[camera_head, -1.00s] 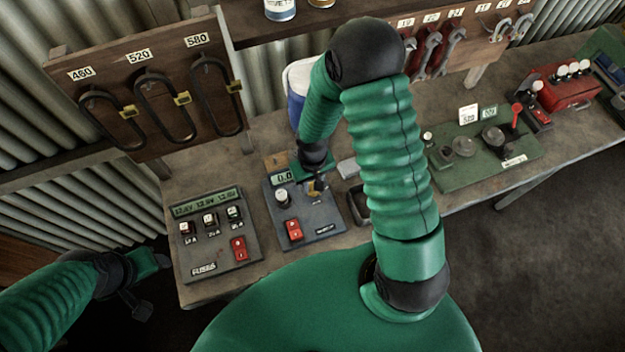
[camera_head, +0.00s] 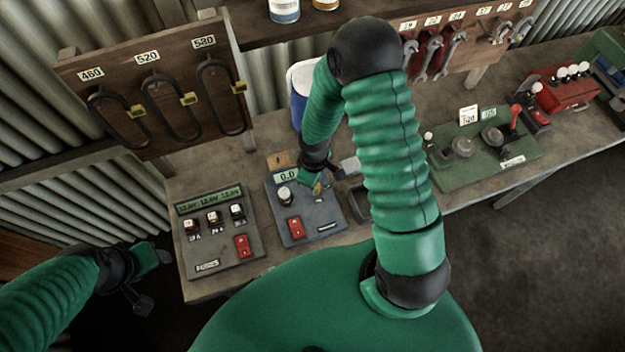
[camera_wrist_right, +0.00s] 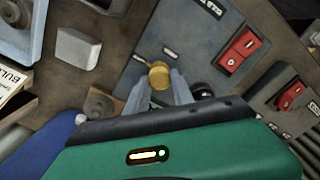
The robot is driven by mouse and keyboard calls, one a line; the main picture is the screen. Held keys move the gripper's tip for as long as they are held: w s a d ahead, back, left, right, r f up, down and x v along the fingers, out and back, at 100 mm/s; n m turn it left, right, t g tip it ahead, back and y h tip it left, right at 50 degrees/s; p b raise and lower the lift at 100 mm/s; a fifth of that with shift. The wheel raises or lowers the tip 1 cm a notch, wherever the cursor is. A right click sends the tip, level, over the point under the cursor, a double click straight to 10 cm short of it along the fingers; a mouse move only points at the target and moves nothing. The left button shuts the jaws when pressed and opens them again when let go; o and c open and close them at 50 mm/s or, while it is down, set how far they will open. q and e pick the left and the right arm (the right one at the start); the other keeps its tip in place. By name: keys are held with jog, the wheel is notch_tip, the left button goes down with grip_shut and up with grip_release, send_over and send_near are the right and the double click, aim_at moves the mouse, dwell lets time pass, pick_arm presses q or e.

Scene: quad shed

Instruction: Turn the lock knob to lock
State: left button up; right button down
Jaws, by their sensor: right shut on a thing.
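The lock knob (camera_wrist_right: 158,75) is a small brass knob on a blue-grey panel box (camera_wrist_right: 185,45). In the head view the knob (camera_head: 317,188) shows only as a yellow spot beside my wrist. My right gripper (camera_wrist_right: 157,85) is shut on the knob, with one pale finger on each side of it. A small pale lever or mark lies just beside the knob in the right wrist view. My left gripper (camera_head: 152,280) is open and empty, off the bench's front edge at the lower left.
The box also has a display (camera_head: 286,176), a pale dial (camera_head: 286,196) and a red rocker switch (camera_head: 295,227). A dark open tray (camera_head: 356,203) is close on the right. A green board (camera_head: 480,160) lies further right.

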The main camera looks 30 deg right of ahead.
jog(key=shift+s+d, duration=0.15)
jog(key=shift+s, duration=0.05)
dwell(0.3)
jog(key=c, duration=1.4)
grip_release()
jog(key=shift+c, duration=0.2)
jog(key=o, duration=0.4)
jog(key=shift+s+d, duration=0.1)
jog(key=shift+c, duration=0.2)
jog(key=shift+w+r, duration=0.2)
jog(key=shift+r, duration=0.15)
notch_tip(320, 180, up, 16)
jog(key=shift+s, duration=0.15)
